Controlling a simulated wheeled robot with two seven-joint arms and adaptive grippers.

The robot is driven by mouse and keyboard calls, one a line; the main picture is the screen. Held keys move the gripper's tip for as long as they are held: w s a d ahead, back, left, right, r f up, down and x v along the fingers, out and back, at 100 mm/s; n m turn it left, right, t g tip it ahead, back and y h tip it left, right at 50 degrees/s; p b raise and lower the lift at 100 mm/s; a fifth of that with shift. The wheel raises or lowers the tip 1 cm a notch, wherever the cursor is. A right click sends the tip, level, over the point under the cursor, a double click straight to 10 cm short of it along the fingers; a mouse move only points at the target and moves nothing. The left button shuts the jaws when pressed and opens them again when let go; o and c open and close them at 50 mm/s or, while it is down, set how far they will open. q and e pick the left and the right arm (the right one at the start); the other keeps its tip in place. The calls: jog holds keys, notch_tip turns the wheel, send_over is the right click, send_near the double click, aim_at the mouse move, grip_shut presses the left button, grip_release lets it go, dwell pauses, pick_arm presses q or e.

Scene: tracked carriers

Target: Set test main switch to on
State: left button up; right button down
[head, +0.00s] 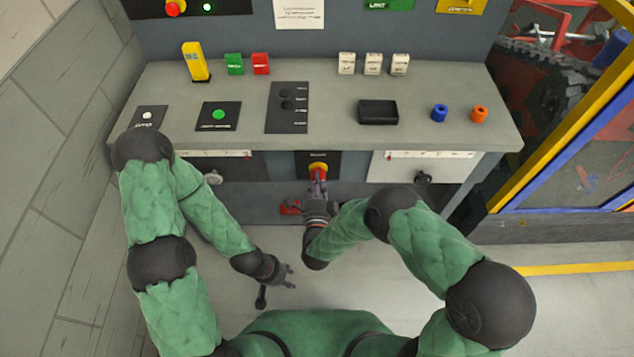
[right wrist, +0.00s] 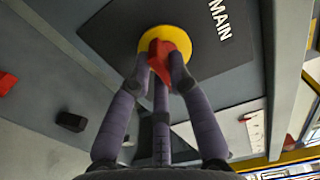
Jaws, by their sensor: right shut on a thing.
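The main switch is a red rotary knob (right wrist: 168,62) on a yellow disc (right wrist: 205,44), set in a dark plate marked MAIN (right wrist: 110,32). In the head view the main switch (head: 318,170) is at the middle of the bench's front. My right gripper (head: 318,188) is in front of it, its fingers shut on the red knob. In the right wrist view my right gripper (right wrist: 162,75) has fingers on both sides of the knob and partly hides it. The knob's exact setting cannot be read. My left gripper (head: 288,274) hangs empty, low over the floor, fingers apart.
Drawer knobs (head: 423,177) flank the switch. A red object (head: 290,208) is below it. A wall stands at left, a yellow-blue frame at right.

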jog(key=shift+d, duration=0.1)
dwell(0.3)
jog(key=c, duration=1.1)
grip_release()
jog(key=shift+w, duration=0.1)
jog(key=shift+c, duration=0.2)
jog(key=s, duration=0.7)
jog(key=shift+s, duration=0.3)
